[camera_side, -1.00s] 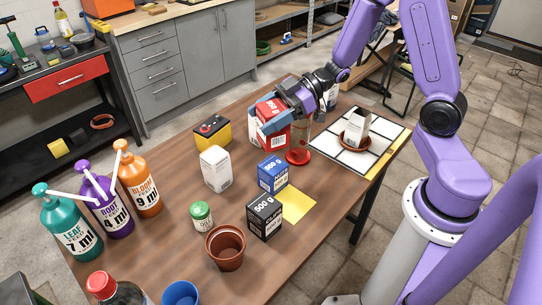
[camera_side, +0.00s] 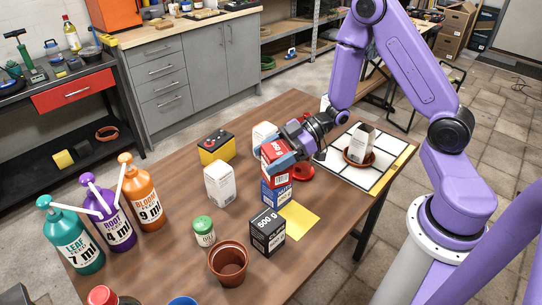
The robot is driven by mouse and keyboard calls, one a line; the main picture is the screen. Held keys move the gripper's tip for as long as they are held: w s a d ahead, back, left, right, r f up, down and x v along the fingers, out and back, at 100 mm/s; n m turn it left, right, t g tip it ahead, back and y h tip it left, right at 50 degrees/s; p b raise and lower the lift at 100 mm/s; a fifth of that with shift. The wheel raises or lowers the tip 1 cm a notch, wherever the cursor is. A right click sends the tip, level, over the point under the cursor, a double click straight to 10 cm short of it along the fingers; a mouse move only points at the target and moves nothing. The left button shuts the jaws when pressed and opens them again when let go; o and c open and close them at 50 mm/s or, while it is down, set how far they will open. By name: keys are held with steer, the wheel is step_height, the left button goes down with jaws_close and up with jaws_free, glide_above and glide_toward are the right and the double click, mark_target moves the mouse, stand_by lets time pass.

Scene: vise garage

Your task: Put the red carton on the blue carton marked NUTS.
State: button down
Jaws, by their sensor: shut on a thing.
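The red carton (camera_side: 275,154) is upright in my gripper (camera_side: 282,160), whose blue-grey fingers are shut on it. The carton is directly above the blue carton (camera_side: 276,192), and its lower edge hides the top of the blue one. I cannot tell whether the two touch. The blue carton stands on the wooden table, with its front label partly visible.
A black carton (camera_side: 267,232) and a yellow square (camera_side: 300,218) are in front. A white carton (camera_side: 219,183) and a yellow-black battery (camera_side: 216,147) are to the left. A red round object (camera_side: 304,173) is close on the right. A white tiled board (camera_side: 345,176) lies beyond.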

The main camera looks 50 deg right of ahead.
steer(key=shift+f, duration=0.1)
stand_by(0.3)
steer(key=shift+c, duration=0.4)
jaws_free()
